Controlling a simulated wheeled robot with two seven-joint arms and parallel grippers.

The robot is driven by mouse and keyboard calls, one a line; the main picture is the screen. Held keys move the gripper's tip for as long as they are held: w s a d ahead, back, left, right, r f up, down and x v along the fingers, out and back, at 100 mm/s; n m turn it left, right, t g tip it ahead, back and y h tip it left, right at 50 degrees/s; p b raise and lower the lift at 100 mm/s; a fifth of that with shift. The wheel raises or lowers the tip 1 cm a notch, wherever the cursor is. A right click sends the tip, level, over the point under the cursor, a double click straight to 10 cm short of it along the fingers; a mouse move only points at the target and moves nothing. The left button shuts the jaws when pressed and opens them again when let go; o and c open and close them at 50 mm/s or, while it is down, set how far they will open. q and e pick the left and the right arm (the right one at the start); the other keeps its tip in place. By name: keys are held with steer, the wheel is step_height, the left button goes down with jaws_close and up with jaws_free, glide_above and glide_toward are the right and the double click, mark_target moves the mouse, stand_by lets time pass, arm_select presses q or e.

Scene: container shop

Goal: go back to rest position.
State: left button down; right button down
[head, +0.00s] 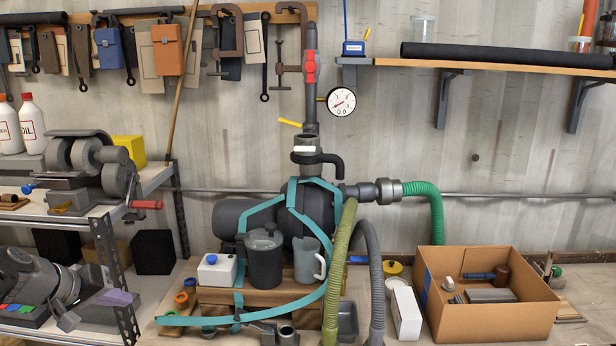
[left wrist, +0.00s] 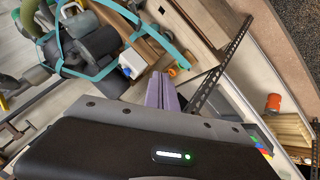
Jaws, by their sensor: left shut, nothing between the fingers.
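My left gripper (head: 116,298) shows at the lower left of the head view, in front of the metal shelf rack (head: 122,312). Its pale purple fingers are together with nothing between them. In the left wrist view the same shut fingers (left wrist: 161,91) point up past my dark wrist housing, and they look apart from the things around them. My right gripper is not in view.
A pump wrapped in teal straps (head: 313,200) stands on the bench, with a dark pitcher (head: 264,262) before it. A cardboard box (head: 497,322) holding parts is at the right. A grinder-like machine (head: 85,160) sits on the upper rack shelf.

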arm_select(q)
steer(key=s+d+f+g, duration=0.1)
steer(key=d+f+g, duration=0.1)
steer(key=d+f, duration=0.6)
steer(key=s+d+f+g, duration=0.1)
steer(key=d+f, duration=0.3)
steer(key=f, duration=0.8)
steer(key=s+d+f+g, duration=0.2)
steer(key=d+f, duration=0.4)
steer(key=f, duration=0.4)
steer(key=s+d+f+m+g, duration=0.1)
steer(key=s+d+f, duration=0.4)
steer(key=s+d, duration=0.1)
steer(key=s+d+f+m+g+h, duration=0.1)
steer(key=s+d+f, duration=0.4)
steer(key=s, duration=0.4)
steer(key=s+d+f+m+g, duration=0.1)
steer(key=s+d+f, duration=0.3)
steer(key=s+d, duration=0.3)
steer(key=shift+s+f+m, duration=0.4)
steer(key=shift+s, duration=0.35)
